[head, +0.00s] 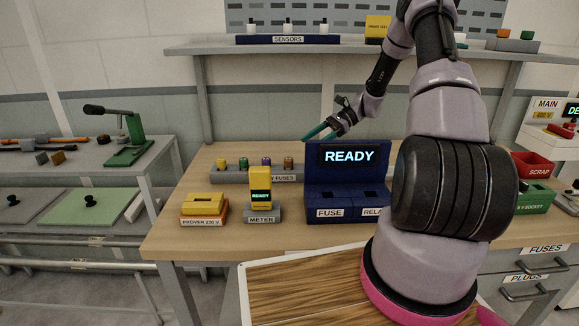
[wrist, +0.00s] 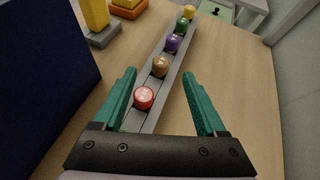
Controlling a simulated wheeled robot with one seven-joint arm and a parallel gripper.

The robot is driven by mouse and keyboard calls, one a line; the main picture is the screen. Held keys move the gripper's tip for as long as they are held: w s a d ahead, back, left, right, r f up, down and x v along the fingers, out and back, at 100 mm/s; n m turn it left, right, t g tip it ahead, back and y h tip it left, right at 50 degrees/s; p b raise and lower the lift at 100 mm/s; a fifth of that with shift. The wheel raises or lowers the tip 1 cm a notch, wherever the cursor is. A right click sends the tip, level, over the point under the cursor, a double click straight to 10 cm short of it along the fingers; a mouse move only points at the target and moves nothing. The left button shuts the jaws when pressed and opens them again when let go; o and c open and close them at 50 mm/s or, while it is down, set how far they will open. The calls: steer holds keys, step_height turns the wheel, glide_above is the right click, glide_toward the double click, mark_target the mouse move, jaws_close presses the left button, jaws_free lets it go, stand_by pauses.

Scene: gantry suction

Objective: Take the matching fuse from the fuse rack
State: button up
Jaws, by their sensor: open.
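The grey fuse rack (head: 230,176) stands at the back of the wooden bench, left of the blue READY station. The wrist view shows its row (wrist: 143,122): a red fuse (wrist: 144,97) nearest, then a brown fuse (wrist: 160,65), a purple fuse (wrist: 173,42), a green fuse (wrist: 182,25) and a yellow fuse (wrist: 190,11). In the head view the red fuse is hidden behind the station. My gripper (wrist: 158,75) is open and empty, its teal fingers on either side of the rack's near end. In the head view my gripper (head: 318,132) is above the station's upper left.
The blue station (head: 347,185) has FUSE and RELAY bays in front. A yellow meter (head: 261,190) and a yellow prover (head: 203,205) stand to its left. Red SCRAP bin (head: 532,165) and green socket box (head: 537,198) are at right. A shelf (head: 250,50) spans above.

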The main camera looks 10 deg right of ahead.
mark_target(293, 167)
steer(key=shift+w+d+f+m+y, duration=0.25)
steer(key=shift+d+f+m, duration=0.1)
steer(key=shift+d, duration=0.25)
steer(key=shift+w+d+f+m+y, duration=0.15)
steer(key=shift+d+f+m+y, duration=0.15)
steer(key=shift+d, duration=0.3)
steer(key=x, duration=0.5)
steer(key=shift+d+f, duration=0.1)
steer(key=shift+s+x, duration=0.2)
steer(key=shift+x, duration=2.55)
steer(key=shift+f, duration=0.1)
jaws_close()
